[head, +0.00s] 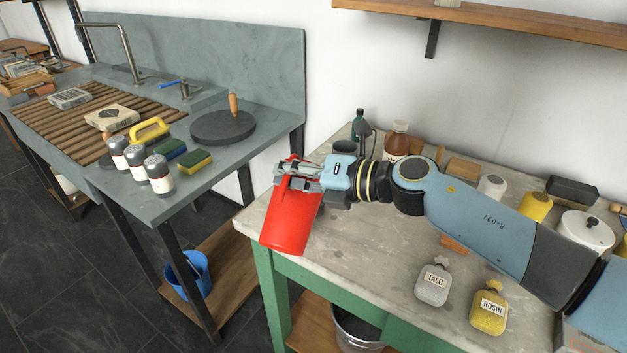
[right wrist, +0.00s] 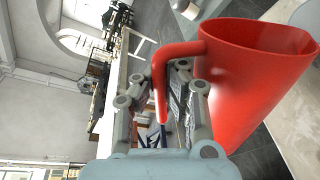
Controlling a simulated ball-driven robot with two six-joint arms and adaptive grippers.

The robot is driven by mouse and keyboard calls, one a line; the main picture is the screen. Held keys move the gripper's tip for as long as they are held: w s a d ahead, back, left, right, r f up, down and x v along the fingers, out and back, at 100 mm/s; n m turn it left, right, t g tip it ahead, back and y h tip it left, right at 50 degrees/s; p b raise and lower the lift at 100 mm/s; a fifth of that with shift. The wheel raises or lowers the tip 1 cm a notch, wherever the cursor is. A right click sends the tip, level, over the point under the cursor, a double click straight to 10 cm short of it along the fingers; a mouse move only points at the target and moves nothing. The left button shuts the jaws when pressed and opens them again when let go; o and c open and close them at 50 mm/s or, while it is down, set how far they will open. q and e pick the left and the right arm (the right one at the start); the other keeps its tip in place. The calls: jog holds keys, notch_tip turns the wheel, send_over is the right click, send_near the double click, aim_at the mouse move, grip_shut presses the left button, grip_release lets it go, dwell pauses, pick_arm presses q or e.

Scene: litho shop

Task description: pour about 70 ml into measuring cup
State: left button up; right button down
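A red jug (head: 289,222) hangs from my right gripper (head: 292,178) over the front left corner of the stone-topped bench. In the right wrist view, the fingers of my right gripper (right wrist: 172,85) are closed around the handle of the red jug (right wrist: 250,85). Its wide mouth faces the top of that picture, and the visible inside is plain red. A dark, round-mouthed vessel (head: 344,147) stands behind my right wrist, partly hidden. I cannot tell whether it is the measuring cup. My left gripper is out of view.
A brown bottle (head: 397,140) and a green bottle (head: 358,118) stand at the bench back. Talc (head: 433,283) and rosin (head: 489,312) bottles stand at the front. A gap separates this bench (head: 340,265) from the sink table (head: 225,160) at left.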

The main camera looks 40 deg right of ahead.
aim_at(295, 156)
jog(key=shift+w+d+r+m+p, duration=0.3)
jog(key=shift+r+p, duration=0.1)
jog(key=shift+r, duration=0.1)
dwell(0.3)
jog(key=shift+d, duration=0.1)
jog(key=shift+w+d, duration=0.15)
jog(key=shift+w, duration=0.05)
jog(key=shift+w+d+r, duration=0.1)
jog(key=shift+d, duration=0.05)
dwell(0.4)
jog(key=shift+w+d+r+m, duration=0.2)
jog(key=shift+d+r+m, duration=0.05)
jog(key=shift+m, duration=0.05)
dwell(1.4)
